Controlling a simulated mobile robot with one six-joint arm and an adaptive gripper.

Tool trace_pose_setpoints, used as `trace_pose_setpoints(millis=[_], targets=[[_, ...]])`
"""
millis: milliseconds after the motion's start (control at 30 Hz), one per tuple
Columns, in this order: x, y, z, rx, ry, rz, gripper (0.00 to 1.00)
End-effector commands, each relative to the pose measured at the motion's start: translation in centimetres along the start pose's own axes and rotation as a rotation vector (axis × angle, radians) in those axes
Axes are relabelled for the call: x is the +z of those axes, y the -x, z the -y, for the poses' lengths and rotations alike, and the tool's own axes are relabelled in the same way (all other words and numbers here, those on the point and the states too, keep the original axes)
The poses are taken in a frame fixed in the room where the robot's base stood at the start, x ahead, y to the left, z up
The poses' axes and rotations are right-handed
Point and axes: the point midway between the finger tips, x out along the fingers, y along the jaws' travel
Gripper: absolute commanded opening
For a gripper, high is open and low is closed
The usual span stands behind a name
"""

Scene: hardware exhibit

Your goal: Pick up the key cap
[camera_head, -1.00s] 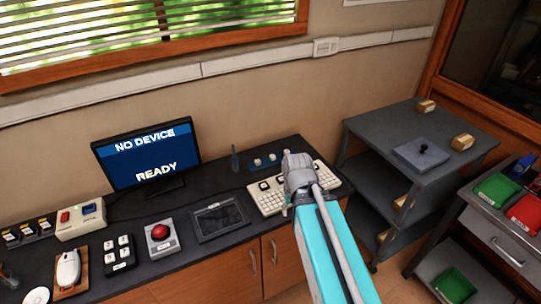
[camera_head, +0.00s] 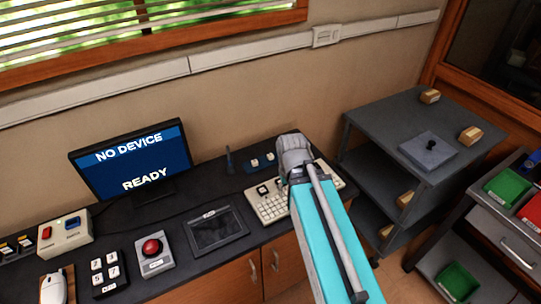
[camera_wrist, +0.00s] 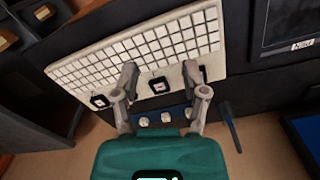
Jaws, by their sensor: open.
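Key caps show in two places, and I cannot tell which one is meant. A blue strip (camera_head: 248,165) behind the keyboard carries a few white key caps (camera_wrist: 165,117). The pale keyboard (camera_head: 269,208) has a few black-framed squares with white centres, one of them (camera_wrist: 159,86) lying between my fingers in the wrist view. My gripper (camera_wrist: 160,70) is open and empty above the back edge of the keyboard (camera_wrist: 115,62). The strip's caps show between the finger bases in the wrist view. In the head view my wrist hides the fingertips and part of the keyboard.
A monitor (camera_head: 133,162) reads "NO DEVICE READY". A tablet (camera_head: 216,229), a red button box (camera_head: 153,250) and a small keypad (camera_head: 110,274) stand left of the keyboard. A dark upright rod (camera_head: 229,159) stands near the strip. A grey shelf cart (camera_head: 385,118) is at right.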

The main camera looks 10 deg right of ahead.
Motion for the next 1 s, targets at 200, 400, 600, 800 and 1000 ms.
trace_pose_setpoints(millis=[200,400,600,800,1000], targets=[[0.0,0.0,0.0,0.0,0.0,0.0,0.59],[-0.7,0.1,0.0,0.0,-0.022,0.0,0.74],[-4.1,0.3,0.1,0.0,-0.141,0.0,0.74],[-10.3,0.6,0.1,0.0,-0.388,0.0,0.74],[-17.7,1.0,0.0,-0.001,-0.697,0.0,0.74]])
